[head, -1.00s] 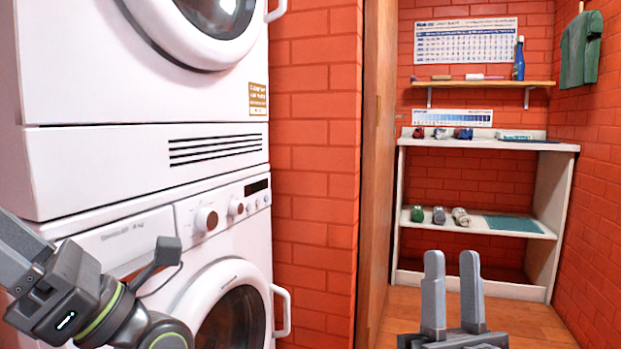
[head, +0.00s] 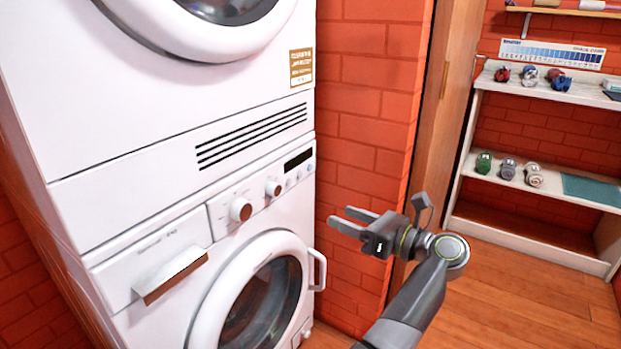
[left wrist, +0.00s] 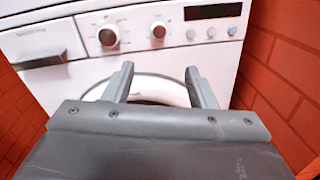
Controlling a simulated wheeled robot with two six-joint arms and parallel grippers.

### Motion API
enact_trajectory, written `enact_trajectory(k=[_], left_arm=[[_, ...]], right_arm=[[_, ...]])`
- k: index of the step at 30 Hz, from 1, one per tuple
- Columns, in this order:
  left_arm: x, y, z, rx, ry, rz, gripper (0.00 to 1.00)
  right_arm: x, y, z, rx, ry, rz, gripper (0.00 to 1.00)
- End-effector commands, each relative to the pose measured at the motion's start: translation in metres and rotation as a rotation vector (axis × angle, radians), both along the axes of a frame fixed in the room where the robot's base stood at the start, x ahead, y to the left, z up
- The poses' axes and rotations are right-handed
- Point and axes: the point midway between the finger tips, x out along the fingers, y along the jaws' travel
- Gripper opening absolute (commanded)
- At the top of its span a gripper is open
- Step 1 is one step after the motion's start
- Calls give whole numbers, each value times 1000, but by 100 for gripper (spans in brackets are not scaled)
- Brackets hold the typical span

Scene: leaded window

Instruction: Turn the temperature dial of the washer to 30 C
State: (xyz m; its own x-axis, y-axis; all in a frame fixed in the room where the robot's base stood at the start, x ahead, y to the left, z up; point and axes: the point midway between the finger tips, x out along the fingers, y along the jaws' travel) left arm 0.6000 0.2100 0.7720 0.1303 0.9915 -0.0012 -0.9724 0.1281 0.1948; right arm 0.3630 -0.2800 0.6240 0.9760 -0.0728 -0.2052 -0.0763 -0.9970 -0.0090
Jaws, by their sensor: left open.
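The white washer (head: 160,262) stands at the left under another white machine. Its panel has a larger round knob (head: 241,209) and a smaller one (head: 274,187). In the left wrist view the larger knob (left wrist: 109,36) is up left and the smaller knob (left wrist: 158,30) is above the fingers. I cannot read the marks, nor tell which knob sets temperature or where it points. My left gripper (head: 340,219) is open and empty, to the right of the panel in the head view. Its fingers (left wrist: 157,72) point towards the washer front, apart from the knobs. My right gripper is out of view.
The washer's round door (head: 206,310) with its handle (head: 318,270) sits below the panel. A drawer handle (head: 172,276) juts out at the left. A dark display (head: 298,160) is right of the knobs. A brick wall (head: 365,120) and a shelf unit (head: 545,188) stand to the right.

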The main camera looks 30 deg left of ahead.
Motion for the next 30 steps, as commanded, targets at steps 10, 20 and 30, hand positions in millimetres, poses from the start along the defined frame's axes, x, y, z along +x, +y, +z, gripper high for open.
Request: enact_trajectory(k=[10, 20, 30], left_arm=[[7, 57, -1, 4, -2, 5, 51], [16, 128, 0, 6, -1, 4, 51], [22, 168, 0, 2, 0, 1, 51]], right_arm=[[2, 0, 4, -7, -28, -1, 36], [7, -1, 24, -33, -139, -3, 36], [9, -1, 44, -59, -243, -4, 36]])
